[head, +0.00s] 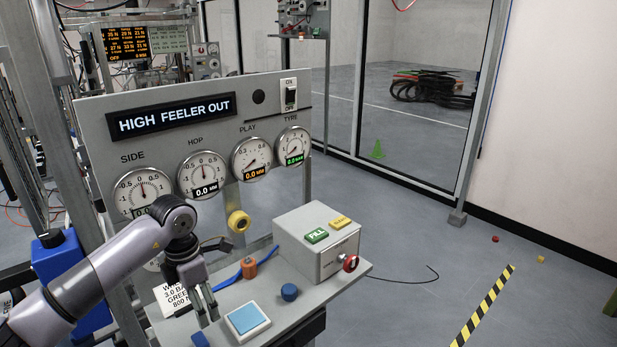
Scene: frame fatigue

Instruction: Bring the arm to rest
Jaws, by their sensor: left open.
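My left arm comes in from the left, and its left gripper (205,308) points down over the grey bench shelf (262,298). Its fingers are apart with nothing seen between them. It is just left of a light blue square pad (247,320); whether it touches anything below cannot be told. My arm covers the lower left of the gauge panel (225,135) and part of the SIDE gauge (140,184). The panel's display (172,117) reads HIGH FEELER OUT. My right gripper is out of view.
A grey box (318,243) with green FILL and yellow buttons and a red side knob (350,263) stands on the shelf. A blue knob (289,292), an orange fitting (249,267) and a white note (175,298) are near my gripper. Open floor lies right.

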